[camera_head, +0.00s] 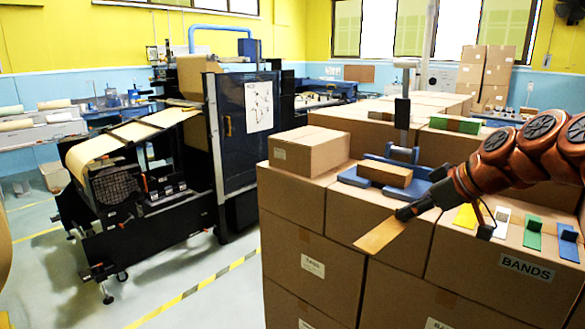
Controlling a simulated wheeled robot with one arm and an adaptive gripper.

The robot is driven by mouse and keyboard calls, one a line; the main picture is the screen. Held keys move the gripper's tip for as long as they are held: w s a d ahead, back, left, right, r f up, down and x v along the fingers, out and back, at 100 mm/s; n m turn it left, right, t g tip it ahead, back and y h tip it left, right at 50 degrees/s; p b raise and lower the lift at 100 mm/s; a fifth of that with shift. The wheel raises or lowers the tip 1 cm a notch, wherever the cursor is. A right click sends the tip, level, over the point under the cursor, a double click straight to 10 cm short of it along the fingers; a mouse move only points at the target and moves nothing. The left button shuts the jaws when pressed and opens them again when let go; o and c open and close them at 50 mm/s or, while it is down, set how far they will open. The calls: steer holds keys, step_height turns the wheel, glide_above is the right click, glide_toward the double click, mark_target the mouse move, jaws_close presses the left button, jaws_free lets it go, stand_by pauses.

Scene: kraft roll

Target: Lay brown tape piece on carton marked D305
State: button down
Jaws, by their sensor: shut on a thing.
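My gripper (405,213) is shut on a flat tan-brown strip, which I take for the brown tape piece (378,237). The strip points down and left from the fingertips, over the front edge of the carton stack. I cannot tell whether it touches a carton. A small closed carton (309,151) sits on the stack at left, with a label too small to read. A larger carton below (345,284) has a white label that I cannot read for certain. I cannot tell which carton is marked D305.
A blue stand (352,177) with a grey post holds a brown block (385,173) behind my gripper. Yellow (465,217), white (501,221), green (533,232) and blue (568,243) pieces lie on the carton labelled BANDS (490,262). A dark machine (240,130) stands at left.

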steer(key=w+a+f+m+t+h, duration=0.2)
steer(key=w+a+f+m, duration=0.2)
steer(key=w+a+f, duration=0.5)
step_height(320, 180, down, 16)
steer(key=s+d+m+h, duration=0.2)
steer(key=d+m+h, duration=0.1)
steer(key=m+h, duration=0.1)
steer(key=shift+s+m+t, duration=0.2)
steer(key=shift+m+t, duration=0.1)
steer(key=shift+m, duration=0.1)
steer(key=shift+a, duration=0.1)
stand_by(0.4)
